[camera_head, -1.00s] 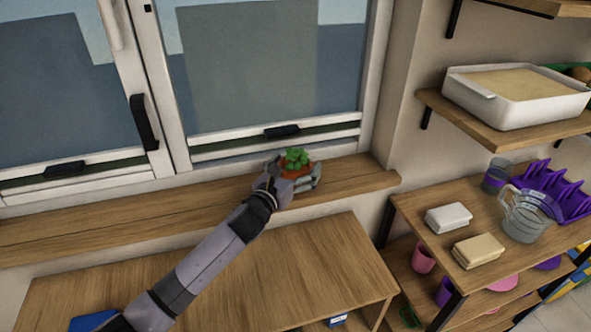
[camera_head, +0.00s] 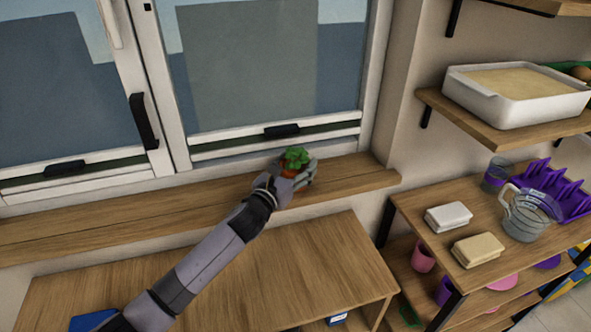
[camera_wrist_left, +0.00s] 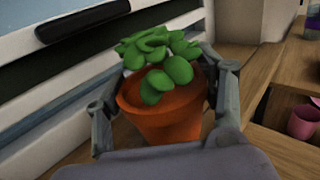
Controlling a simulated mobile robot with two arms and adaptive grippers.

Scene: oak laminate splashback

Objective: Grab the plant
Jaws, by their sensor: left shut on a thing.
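The plant (camera_head: 295,157) has green leaves in a small terracotta pot and is at the wooden window sill (camera_head: 349,179), near its right end. It also shows upright in the left wrist view (camera_wrist_left: 165,100). My left gripper (camera_head: 297,176) is shut on the plant's pot, with a finger on each side of it; the gripper also shows in the left wrist view (camera_wrist_left: 165,108). The fingers and palm hide part of the pot. I cannot tell whether the pot still touches the sill. My right gripper is not in view.
The window frame (camera_head: 275,145) with a black handle is close behind the plant. A wooden cabinet top (camera_head: 250,270) below the sill is mostly clear. At the right, shelves hold a white tray (camera_head: 515,100), a clear jug (camera_head: 527,215) and two folded cloths (camera_head: 448,217).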

